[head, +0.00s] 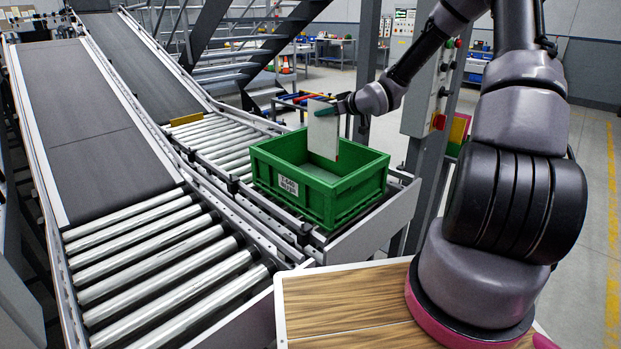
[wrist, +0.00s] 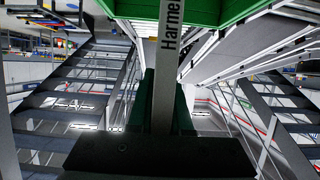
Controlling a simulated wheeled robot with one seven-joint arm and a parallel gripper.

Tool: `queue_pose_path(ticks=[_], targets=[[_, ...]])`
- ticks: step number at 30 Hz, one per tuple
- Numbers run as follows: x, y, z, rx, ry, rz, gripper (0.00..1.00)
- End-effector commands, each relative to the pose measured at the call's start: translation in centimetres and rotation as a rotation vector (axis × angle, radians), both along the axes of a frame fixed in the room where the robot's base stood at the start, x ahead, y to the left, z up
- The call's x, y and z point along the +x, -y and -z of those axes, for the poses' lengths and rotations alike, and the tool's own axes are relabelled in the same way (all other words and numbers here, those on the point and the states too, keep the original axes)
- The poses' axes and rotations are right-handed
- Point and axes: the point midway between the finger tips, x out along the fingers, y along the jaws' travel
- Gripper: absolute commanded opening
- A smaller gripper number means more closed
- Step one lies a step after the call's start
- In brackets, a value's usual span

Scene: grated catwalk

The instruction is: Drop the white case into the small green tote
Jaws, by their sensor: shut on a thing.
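The white case (head: 323,135) is a thin, flat white panel held upright. My gripper (head: 337,107) is shut on its upper part, with dark green fingers. The small green tote (head: 290,188) has a white label on its front and stands on the roller conveyor. The case hangs over the tote, and its lower end shows against the tote's opening; I cannot tell how far it dips below the rim. In the wrist view the case's narrow edge (wrist: 168,60) with lettering stands between my fingers (wrist: 164,105), and the tote (wrist: 240,10) shows at the top.
Roller conveyors (head: 165,265) and dark belts (head: 75,120) run along the left. A grey post (head: 368,60) rises behind the tote. A control box with a red switch (head: 438,121) is to its right. A wooden-topped surface (head: 345,305) lies in front.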

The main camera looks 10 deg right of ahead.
Motion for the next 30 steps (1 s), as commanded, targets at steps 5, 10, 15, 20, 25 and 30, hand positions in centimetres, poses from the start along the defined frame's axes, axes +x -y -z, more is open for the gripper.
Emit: queue_pose_path(ticks=[5, 10, 15, 20, 25, 30], targets=[[0.0, 0.0, 1.3, 0.002, 0.0, -0.001, 0.0], [0.0, -0.1, 3.3, 0.001, -0.001, -0.001, 0.0], [0.0, 0.0, 5.1, 0.001, -0.001, 0.001, 0.0], [0.0, 0.0, 6.0, 0.0, 0.001, -0.001, 0.0], [0.0, 0.0, 6.3, 0.0, 0.003, -0.001, 0.0], [0.0, 0.0, 6.3, 0.0, 0.001, 0.0, 0.21]])
